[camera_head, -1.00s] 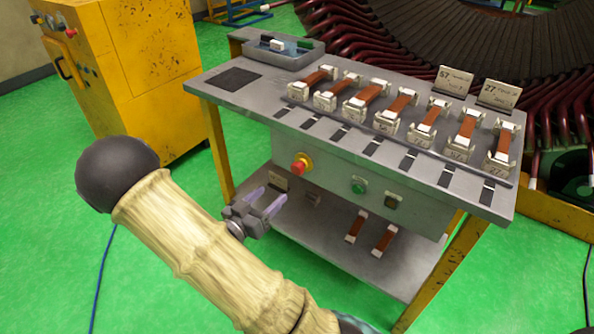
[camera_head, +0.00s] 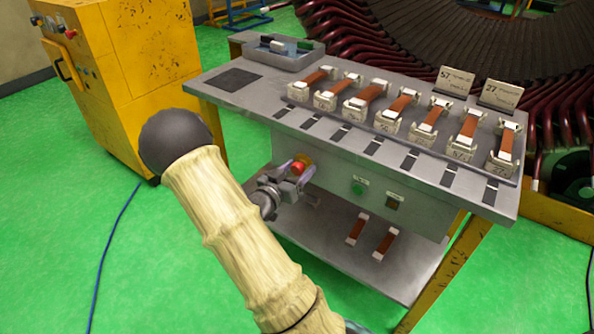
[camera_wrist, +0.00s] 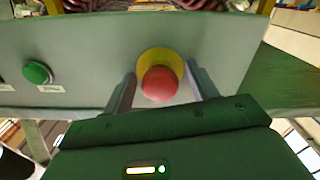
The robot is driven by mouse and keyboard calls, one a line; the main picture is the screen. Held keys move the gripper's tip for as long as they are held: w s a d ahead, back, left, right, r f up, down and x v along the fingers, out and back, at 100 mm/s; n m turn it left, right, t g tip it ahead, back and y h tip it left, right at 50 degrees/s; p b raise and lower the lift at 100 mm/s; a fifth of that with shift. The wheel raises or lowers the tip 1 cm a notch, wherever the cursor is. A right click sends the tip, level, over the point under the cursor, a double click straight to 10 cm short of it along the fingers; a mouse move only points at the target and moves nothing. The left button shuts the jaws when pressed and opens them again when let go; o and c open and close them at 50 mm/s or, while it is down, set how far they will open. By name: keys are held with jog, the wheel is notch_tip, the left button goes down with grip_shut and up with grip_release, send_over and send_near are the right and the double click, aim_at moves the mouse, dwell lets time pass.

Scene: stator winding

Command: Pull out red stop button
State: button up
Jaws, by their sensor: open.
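The red stop button (camera_head: 297,168) sits on a yellow round base (camera_head: 304,159) on the front panel of the workbench's control box. It also shows in the wrist view as a red dome (camera_wrist: 160,83) on its yellow ring (camera_wrist: 149,60). My gripper (camera_head: 290,179) is open, with its fingers pointing at the panel. In the wrist view my gripper (camera_wrist: 160,90) has one finger on each side of the red button, with visible gaps to both. The fingers look apart from the button, but whether the tips reach past it is hard to tell.
A green button (camera_head: 358,188) and a dark switch (camera_head: 393,202) are to the right on the same panel. The tabletop (camera_head: 237,101) overhangs the panel above. A lower shelf (camera_head: 325,247) holds brown-strapped pieces (camera_head: 385,243) below. A yellow cabinet (camera_head: 130,60) stands at left.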

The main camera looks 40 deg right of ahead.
grip_shut()
jog(key=shift+s+a+r+p, duration=0.1)
jog(key=shift+a+p, duration=0.2)
jog(key=shift+a, duration=0.15)
grip_release()
jog(key=shift+a, duration=0.1)
jog(key=p+v, duration=0.2)
jog(key=v, duration=1.5)
jog(key=shift+s, duration=0.2)
jog(key=shift+w+a, duration=0.1)
